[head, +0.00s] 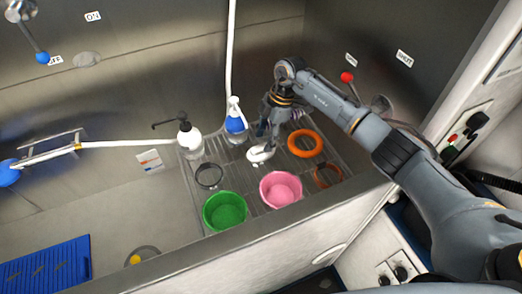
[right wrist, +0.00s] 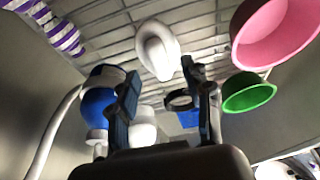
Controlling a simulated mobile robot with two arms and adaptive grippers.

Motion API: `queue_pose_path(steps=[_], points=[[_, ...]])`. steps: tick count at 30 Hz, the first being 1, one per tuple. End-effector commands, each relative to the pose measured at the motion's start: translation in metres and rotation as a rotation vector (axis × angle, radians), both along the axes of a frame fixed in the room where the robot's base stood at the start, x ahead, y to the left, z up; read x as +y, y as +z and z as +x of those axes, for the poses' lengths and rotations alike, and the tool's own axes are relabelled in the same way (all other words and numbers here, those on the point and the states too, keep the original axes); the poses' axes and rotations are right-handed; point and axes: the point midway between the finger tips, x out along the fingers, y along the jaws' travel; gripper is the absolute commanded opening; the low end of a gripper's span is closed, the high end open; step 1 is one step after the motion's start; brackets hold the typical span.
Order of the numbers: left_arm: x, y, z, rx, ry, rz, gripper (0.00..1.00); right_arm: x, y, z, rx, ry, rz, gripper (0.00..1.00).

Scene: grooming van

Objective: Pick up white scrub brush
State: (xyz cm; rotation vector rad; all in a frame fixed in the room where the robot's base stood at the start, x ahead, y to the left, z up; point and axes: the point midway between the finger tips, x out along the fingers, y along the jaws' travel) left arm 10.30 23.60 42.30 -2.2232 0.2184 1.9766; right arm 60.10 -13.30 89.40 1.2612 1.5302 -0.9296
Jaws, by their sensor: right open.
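The white scrub brush (head: 260,154) lies on the wire rack, and it also shows in the right wrist view (right wrist: 157,50) beyond my fingertips. My right gripper (head: 262,133) points down just above the brush in the head view. In the right wrist view its two fingers (right wrist: 160,80) are spread apart with nothing between them. The fingers partly overlap the brush's upper edge in the head view, and I cannot tell whether they touch it. My left gripper is not in view.
A white pump bottle (head: 189,138) stands further left.

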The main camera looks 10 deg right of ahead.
Motion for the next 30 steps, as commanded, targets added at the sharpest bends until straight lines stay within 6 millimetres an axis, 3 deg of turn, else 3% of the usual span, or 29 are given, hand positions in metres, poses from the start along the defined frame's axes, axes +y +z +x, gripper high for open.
queue_pose_path(steps=[6,14,21,30], points=[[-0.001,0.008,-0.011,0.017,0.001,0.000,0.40,0.008,-0.026,-0.002,0.001,-0.001,0.000,0.49],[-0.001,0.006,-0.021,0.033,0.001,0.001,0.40,0.009,-0.030,-0.002,0.000,0.001,0.000,0.49],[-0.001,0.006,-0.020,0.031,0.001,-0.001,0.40,0.009,-0.030,-0.002,0.000,0.000,0.000,0.02],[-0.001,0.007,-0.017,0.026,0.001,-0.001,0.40,0.009,-0.029,-0.002,0.000,0.000,0.000,0.00]])
